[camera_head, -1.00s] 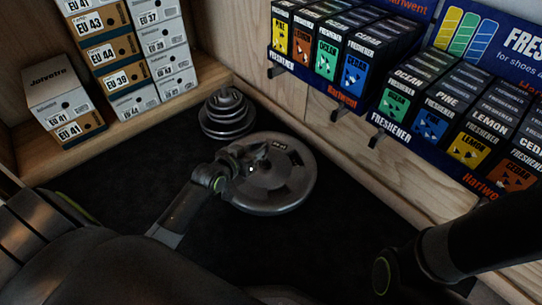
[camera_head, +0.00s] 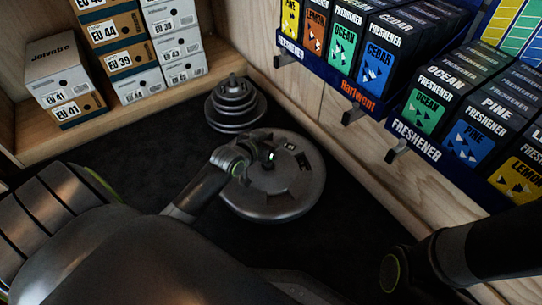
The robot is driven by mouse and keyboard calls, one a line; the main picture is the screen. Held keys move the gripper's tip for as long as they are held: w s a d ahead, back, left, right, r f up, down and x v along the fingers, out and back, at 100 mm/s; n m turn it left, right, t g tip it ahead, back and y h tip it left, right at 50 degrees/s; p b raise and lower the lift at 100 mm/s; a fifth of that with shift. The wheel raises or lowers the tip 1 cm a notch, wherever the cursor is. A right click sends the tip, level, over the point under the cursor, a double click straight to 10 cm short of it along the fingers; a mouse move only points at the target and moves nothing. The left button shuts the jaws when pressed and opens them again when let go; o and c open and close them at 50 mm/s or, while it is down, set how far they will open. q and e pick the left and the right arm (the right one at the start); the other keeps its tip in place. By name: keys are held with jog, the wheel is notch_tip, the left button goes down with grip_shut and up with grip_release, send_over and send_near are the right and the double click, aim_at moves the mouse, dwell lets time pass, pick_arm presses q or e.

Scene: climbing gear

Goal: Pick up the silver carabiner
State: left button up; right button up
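I cannot make out a silver carabiner in the head view. My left gripper (camera_head: 268,158) is over a large dark grey weight plate (camera_head: 290,190) that lies on the black floor. The gripper is small and dark against the plate, so its fingers and anything between them cannot be told. I cannot tell whether it touches the plate. My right arm comes in at the lower right, and its gripper is not seen.
A stack of smaller round plates (camera_head: 235,103) stands behind the large plate. Shoe boxes (camera_head: 65,80) sit on a low wooden ledge at the back left. Freshener boxes (camera_head: 375,65) fill a rack on the right wall. The black floor (camera_head: 125,155) around the plates is clear.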

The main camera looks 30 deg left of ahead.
pick_arm(q)
jog(key=shift+s, duration=0.1)
grip_shut()
